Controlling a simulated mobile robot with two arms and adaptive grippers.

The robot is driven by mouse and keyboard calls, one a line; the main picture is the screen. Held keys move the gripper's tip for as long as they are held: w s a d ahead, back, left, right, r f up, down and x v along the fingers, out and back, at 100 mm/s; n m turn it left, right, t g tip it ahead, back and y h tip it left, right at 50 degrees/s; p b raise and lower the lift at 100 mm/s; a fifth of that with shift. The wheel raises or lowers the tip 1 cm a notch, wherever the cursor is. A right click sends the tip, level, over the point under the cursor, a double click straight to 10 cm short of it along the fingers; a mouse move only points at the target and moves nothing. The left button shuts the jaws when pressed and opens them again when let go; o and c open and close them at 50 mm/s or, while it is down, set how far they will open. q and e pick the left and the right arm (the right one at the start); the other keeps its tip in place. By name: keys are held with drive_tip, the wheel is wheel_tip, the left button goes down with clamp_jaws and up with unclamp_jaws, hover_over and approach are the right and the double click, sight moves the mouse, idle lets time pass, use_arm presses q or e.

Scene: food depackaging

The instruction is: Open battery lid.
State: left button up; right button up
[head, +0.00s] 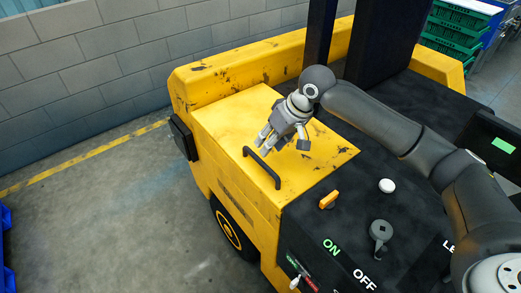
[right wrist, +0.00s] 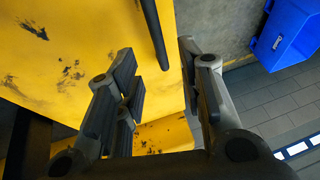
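The battery lid (head: 236,118) is a scuffed yellow panel on top of a yellow vehicle, and it looks shut. A black bar handle (head: 262,168) stands along its front left edge. My right gripper (head: 281,141) is above the lid, just behind the handle, with its fingers pointing down and spread. In the right wrist view, the open right gripper (right wrist: 158,60) has the handle (right wrist: 152,28) showing between its finger lines, towards the top. No contact with the handle is visible. My left gripper is in neither view.
A black control panel (head: 345,222) with an orange switch (head: 328,199), a white knob (head: 387,185) and a grey key-like knob (head: 381,232) lies right of the lid. A grey block wall (head: 90,60) stands behind. Open floor (head: 110,215) lies left. Green crates (head: 455,28) stand at the back right.

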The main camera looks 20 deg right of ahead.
sight(258, 158)
drive_tip(key=p+x, duration=0.1)
drive_tip(key=x, duration=0.4)
drive_tip(key=shift+f, duration=0.15)
drive_tip(key=shift+x, duration=1.2)
drive_tip(key=shift+w, duration=0.15)
drive_tip(key=shift+d+f, duration=0.1)
drive_tip(key=shift+c, duration=1.5)
clamp_jaws()
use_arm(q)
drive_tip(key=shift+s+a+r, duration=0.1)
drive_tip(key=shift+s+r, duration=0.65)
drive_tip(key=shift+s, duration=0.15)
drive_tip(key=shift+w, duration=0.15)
